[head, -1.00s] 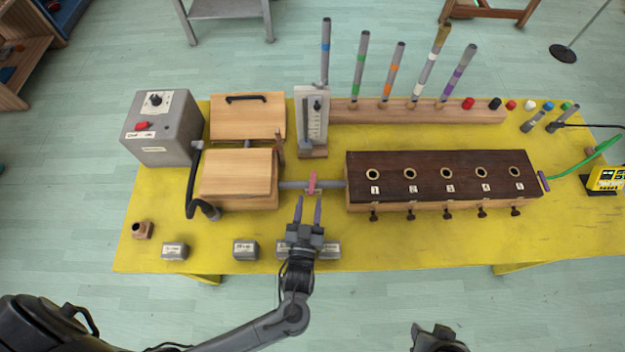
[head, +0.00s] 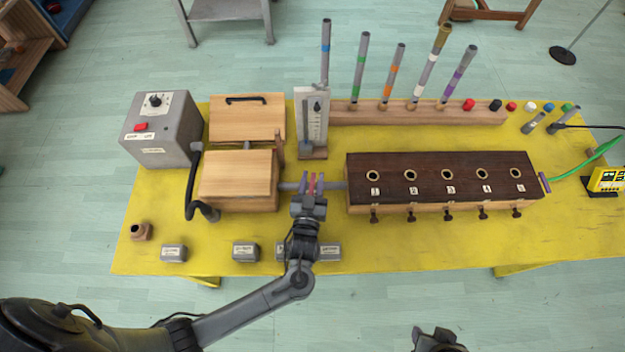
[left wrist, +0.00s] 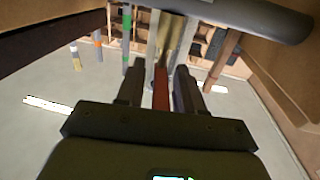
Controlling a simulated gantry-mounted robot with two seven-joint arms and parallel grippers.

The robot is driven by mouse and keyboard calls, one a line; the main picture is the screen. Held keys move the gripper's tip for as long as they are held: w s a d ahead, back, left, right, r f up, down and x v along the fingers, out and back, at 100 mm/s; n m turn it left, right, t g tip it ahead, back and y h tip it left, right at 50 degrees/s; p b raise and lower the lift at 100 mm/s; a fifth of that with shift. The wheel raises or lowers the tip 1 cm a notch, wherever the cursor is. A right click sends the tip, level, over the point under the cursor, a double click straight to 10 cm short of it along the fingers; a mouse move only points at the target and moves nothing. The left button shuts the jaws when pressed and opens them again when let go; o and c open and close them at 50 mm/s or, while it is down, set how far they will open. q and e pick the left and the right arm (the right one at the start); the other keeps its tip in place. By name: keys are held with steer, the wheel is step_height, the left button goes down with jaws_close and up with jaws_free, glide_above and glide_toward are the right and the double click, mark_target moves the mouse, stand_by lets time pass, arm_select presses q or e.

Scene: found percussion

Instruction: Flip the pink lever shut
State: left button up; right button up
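The pink lever (head: 312,183) stands on the grey pipe (head: 333,187) that runs between the wooden box and the dark-topped chest. My left gripper (head: 312,181) has a finger on each side of the lever. In the left wrist view the reddish lever (left wrist: 161,90) shows between the two fingers of my left gripper (left wrist: 160,85), with a gap visible on both sides, so the gripper is open around it. My right gripper (head: 437,340) shows only partly at the bottom edge, away from the table; its fingers are unclear.
The wooden box (head: 237,175) is left of the lever, and the dark-topped chest (head: 440,170) is right. A gauge (head: 314,120) stands behind. Several small grey blocks (head: 245,251) sit along the front edge of the yellow table (head: 400,250).

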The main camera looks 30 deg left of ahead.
arm_select(q)
jaws_close()
steer(key=shift+y, duration=0.3)
steer(key=shift+d+n+g+y, duration=0.15)
steer(key=shift+n+g+y, duration=0.55)
steer(key=shift+n+y, duration=0.35)
steer(key=shift+o, duration=0.7)
jaws_free()
steer(key=shift+r+m+t+h, duration=0.1)
steer(key=shift+m+t+h, duration=0.3)
steer(key=shift+m+h, duration=0.2)
